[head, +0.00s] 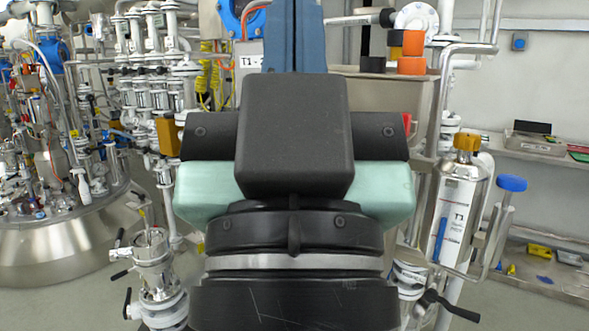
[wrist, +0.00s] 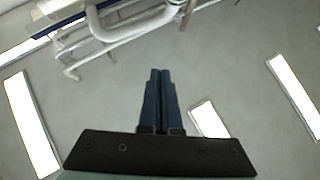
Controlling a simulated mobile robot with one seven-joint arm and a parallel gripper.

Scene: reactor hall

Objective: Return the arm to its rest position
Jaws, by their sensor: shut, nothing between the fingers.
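My gripper (wrist: 160,72) shows in the wrist view with its two dark blue fingers side by side and closed together, nothing between them. In the head view the fingers of my gripper (head: 293,8) point upward at the top centre, and their tips are cut off by the frame edge. My arm's black and pale green wrist fills the middle of the head view and hides what is behind it. The wrist view looks up at a grey ceiling (wrist: 225,60) with bright light panels (wrist: 30,120).
White pipes (wrist: 125,40) run across the top of the wrist view. In the head view, a steel vessel (head: 60,235) with many fittings stands at left. Shelves (head: 530,150) line the right wall. Valves and pipes crowd both sides.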

